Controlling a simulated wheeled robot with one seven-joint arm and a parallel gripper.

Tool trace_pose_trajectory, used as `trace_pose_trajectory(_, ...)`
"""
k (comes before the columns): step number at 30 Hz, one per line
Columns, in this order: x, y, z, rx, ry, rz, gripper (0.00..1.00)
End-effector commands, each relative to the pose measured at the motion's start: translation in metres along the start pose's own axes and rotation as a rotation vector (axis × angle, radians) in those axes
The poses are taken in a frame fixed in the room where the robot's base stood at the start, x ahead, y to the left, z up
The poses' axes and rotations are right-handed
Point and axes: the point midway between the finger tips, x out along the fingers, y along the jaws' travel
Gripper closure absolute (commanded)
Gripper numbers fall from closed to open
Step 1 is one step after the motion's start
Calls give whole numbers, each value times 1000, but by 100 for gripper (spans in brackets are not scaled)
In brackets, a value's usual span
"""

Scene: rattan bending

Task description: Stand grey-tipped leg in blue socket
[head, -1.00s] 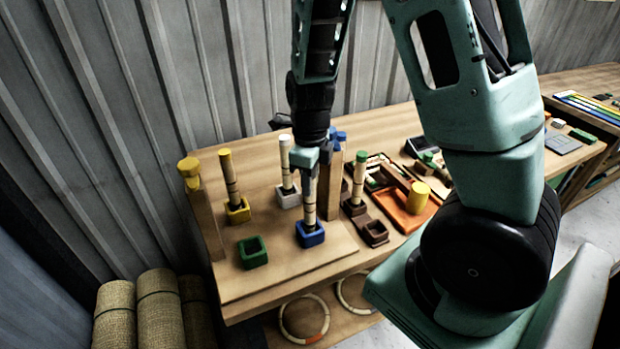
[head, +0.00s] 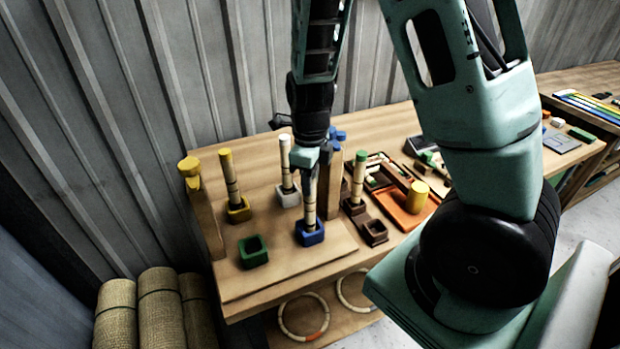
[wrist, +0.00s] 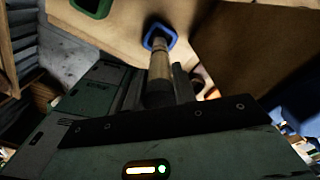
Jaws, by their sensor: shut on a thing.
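My gripper (head: 312,168) is shut on a pale rattan leg (head: 310,200) with dark bands. The leg stands nearly upright, its lower end at the mouth of the blue socket (head: 310,234) near the front of the board. In the wrist view the leg (wrist: 159,68) runs from my gripper to the blue socket (wrist: 160,36), its end within the rim's outline. I cannot tell how deep it sits. My gripper hides the leg's top, and no grey tip shows clearly.
An empty green socket (head: 252,252) lies left of the blue one. A yellow-tipped leg (head: 231,180) and a white-tipped leg (head: 286,165) stand in sockets behind. A green-tipped leg (head: 359,180) and wooden post (head: 334,190) stand close on the right. An orange tray (head: 400,212) lies further right.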

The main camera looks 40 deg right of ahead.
Motion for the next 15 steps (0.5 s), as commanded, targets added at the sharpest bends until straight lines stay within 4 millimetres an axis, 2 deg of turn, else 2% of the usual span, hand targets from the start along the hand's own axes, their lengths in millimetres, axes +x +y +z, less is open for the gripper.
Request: trace_pose_trajectory(15, 4, 0, 0, 0, 0, 0, 100)
